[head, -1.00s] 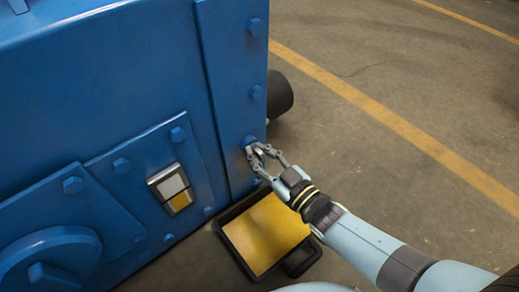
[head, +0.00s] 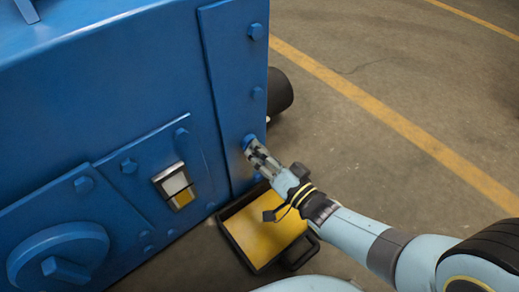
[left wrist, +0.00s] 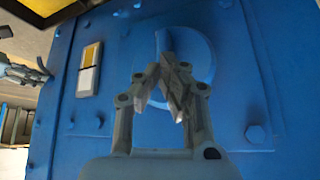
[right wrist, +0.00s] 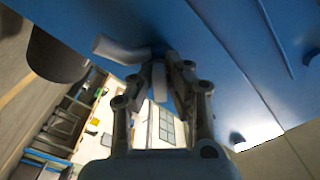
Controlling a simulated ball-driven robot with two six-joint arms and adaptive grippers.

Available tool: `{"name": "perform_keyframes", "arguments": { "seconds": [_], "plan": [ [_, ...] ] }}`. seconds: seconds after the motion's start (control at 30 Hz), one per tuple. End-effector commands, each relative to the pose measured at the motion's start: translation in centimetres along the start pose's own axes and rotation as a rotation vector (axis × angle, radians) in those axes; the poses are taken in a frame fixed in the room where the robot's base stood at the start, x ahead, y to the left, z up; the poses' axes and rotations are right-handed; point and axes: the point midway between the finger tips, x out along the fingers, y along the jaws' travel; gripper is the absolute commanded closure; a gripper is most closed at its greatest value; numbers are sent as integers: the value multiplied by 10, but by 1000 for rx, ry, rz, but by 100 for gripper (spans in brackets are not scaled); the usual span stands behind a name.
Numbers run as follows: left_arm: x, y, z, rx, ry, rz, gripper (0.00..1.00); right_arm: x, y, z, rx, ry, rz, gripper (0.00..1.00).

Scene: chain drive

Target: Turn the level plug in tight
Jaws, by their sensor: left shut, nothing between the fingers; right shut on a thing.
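The level plug sits low on the right-hand strip of the blue housing's wall; in the head view a blue round part (head: 248,141) shows there at my right gripper's tips. My right gripper (head: 254,150) reaches it from the lower right and is shut on it. In the right wrist view the fingertips (right wrist: 168,66) close around a small grey piece (right wrist: 159,82) at the blue wall. The fingers hide most of the plug, so its seating cannot be told. My left gripper (left wrist: 172,80) is shut and empty in front of the round blue cover (left wrist: 203,55).
A black tray (head: 235,246) with yellow liquid stands on the floor below my right gripper. A grey spout-like part (right wrist: 118,50) sticks out beside the fingers. A sight glass (head: 174,186) and several bolts are on the wall. The floor at right is clear.

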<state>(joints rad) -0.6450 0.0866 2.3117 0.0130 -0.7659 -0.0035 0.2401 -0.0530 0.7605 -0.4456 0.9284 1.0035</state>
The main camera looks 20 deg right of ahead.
Motion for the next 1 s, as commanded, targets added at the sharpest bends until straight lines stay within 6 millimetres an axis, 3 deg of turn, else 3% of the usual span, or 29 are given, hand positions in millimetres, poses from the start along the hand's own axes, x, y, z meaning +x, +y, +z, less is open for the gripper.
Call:
{"name": "perform_keyframes", "arguments": {
  "seconds": [0.6, 1.0],
  "plan": [
    [-14, 0, -4, -1, -82, 5, 100, -4, 2, 2, 559, -4, 8, 100],
    [-18, 0, -4, -1, -111, 7, 100, -5, 2, 3, 767, -4, 8, 100]
  ]
}}
